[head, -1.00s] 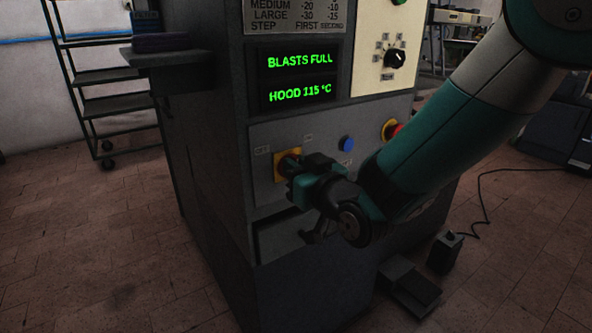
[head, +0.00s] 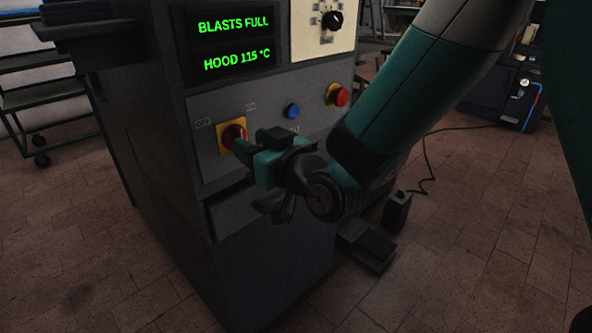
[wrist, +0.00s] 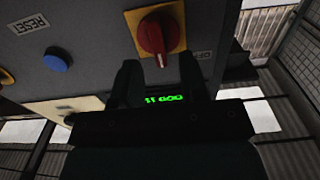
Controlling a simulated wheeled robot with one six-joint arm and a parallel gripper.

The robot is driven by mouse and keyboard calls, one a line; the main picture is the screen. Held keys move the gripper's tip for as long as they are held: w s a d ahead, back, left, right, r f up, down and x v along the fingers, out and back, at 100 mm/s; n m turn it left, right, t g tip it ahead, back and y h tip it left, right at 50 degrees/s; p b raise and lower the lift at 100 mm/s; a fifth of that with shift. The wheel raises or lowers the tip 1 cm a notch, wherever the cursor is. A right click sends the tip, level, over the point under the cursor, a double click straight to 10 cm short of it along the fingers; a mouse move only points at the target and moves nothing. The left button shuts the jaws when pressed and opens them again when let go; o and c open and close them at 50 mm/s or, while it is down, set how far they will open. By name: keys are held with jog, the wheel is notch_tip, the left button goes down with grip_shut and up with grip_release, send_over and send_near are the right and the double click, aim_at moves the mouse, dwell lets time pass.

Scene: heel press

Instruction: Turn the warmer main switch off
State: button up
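The warmer main switch is a red rotary knob (head: 233,134) on a yellow plate, low on the grey machine's front panel. An OFF label is to its left and another label to its upper right. In the wrist view, which is upside down, the red knob (wrist: 152,36) is at top centre, its grip roughly upright in the picture. My gripper (head: 243,146) is just in front of the switch and partly covers it in the head view. In the wrist view my gripper (wrist: 160,78) has its two dark fingers apart, the knob's end just beyond the gap. Contact cannot be told.
A blue button (head: 292,111) and a red mushroom button (head: 340,96) sit right of the switch. The green display (head: 235,42) above reads BLASTS FULL and HOOD 115 °C. A dark pedal (head: 368,246) is on the floor at right.

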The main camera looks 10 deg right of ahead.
jog(key=b+v, duration=1.3)
jog(key=b, duration=0.2)
jog(key=shift+s+d, duration=0.1)
